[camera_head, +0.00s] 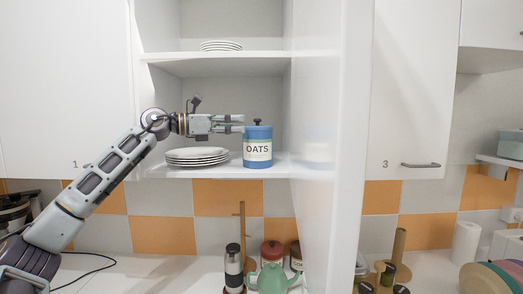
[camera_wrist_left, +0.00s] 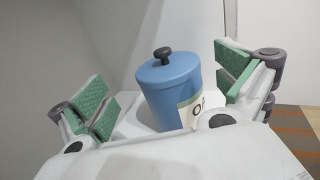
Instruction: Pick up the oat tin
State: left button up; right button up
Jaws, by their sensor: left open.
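The oat tin (camera_head: 257,146) is a blue cylinder with a blue lid, a dark knob and a cream label reading OATS. It stands upright on the lower shelf of the open cabinet (camera_head: 220,172). My left gripper (camera_head: 243,124) reaches in from the left at the height of the tin's upper part. In the left wrist view the tin (camera_wrist_left: 170,88) stands between the two open fingers with green pads (camera_wrist_left: 165,95). A gap shows between the left pad and the tin; the right pad is close to the tin's edge. My right gripper is not in view.
A stack of plates (camera_head: 197,155) sits on the lower shelf left of the tin, below my gripper. More plates (camera_head: 221,45) are on the upper shelf (camera_head: 215,62). A white panel (camera_head: 335,140) stands right of the tin. A green teapot (camera_head: 273,279) and canisters stand on the counter below.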

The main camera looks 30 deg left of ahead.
aim_at(257, 122)
pick_arm(q)
jog(key=shift+w+d+r+p, duration=0.15)
jog(key=shift+w+d+p, duration=0.45)
jog(key=shift+d+p, duration=0.15)
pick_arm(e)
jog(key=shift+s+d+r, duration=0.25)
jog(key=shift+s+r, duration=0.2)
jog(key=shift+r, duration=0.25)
pick_arm(q)
jog(key=shift+w+d, duration=0.1)
jog(key=shift+w, duration=0.05)
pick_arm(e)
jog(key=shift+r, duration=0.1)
pick_arm(q)
jog(key=shift+w+d+r+p, duration=0.1)
jog(key=shift+w+d+p, duration=0.15)
jog(key=shift+w+p, duration=0.15)
jog(key=shift+p+x, duration=0.8)
jog(key=shift+x, duration=0.3)
jog(key=shift+p+x, duration=0.35)
jog(key=shift+x, duration=0.5)
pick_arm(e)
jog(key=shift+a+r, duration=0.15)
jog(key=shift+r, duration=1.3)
pick_arm(q)
jog(key=shift+s, duration=0.1)
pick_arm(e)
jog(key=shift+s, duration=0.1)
